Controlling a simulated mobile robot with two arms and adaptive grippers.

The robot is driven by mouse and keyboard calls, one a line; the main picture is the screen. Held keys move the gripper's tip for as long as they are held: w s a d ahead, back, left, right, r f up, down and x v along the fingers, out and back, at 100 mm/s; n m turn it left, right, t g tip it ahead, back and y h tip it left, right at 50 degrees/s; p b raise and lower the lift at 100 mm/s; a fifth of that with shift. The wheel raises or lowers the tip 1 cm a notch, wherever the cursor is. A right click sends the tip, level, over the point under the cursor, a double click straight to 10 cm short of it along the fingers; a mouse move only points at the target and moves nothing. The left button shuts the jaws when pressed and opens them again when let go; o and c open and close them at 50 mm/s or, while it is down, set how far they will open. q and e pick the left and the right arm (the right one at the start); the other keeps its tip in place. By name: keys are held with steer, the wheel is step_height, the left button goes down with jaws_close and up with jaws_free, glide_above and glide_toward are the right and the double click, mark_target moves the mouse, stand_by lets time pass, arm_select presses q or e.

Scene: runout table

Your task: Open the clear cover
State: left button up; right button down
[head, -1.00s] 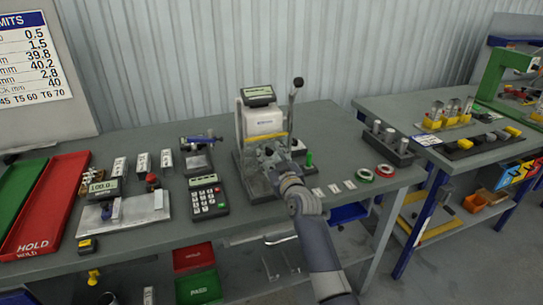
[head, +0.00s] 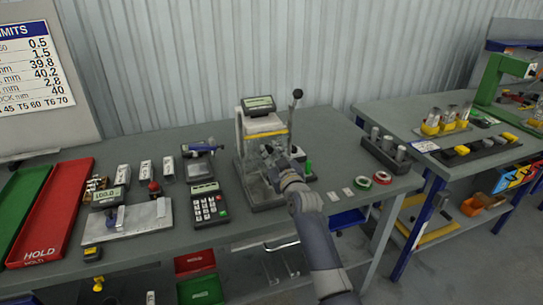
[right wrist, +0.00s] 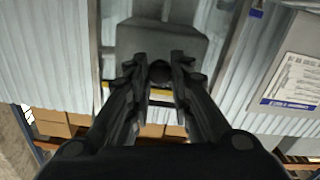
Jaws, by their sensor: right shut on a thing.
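The bench machine (head: 244,160) stands mid-table with a small display on top and a yellow bar (head: 268,133) across its front. The clear cover is hard to make out. I cannot trace its outline against the machine. My right gripper (head: 270,154) is at the machine's front, its arm coming up from the lower right. In the right wrist view my fingers (right wrist: 160,76) are closed around a dark round knob (right wrist: 160,71), with a grey block and a yellow strip behind it. The fingers hide the knob's mount. My left gripper is not in view.
A lever with a black ball (head: 297,93) rises at the machine's right. A keypad (head: 208,201) and a gauge stand (head: 128,217) stand left. The red tray (head: 52,205) is farther left.

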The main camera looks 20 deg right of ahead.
step_height(320, 180, up, 9)
steer(key=p, duration=0.5)
steer(key=shift+f, duration=0.2)
steer(key=c, duration=1.4)
jaws_free()
steer(key=shift+f, duration=0.1)
steer(key=shift+s, duration=0.15)
steer(key=s, duration=1.1)
steer(key=shift+s+d, duration=0.2)
steer(key=shift+s, duration=0.2)
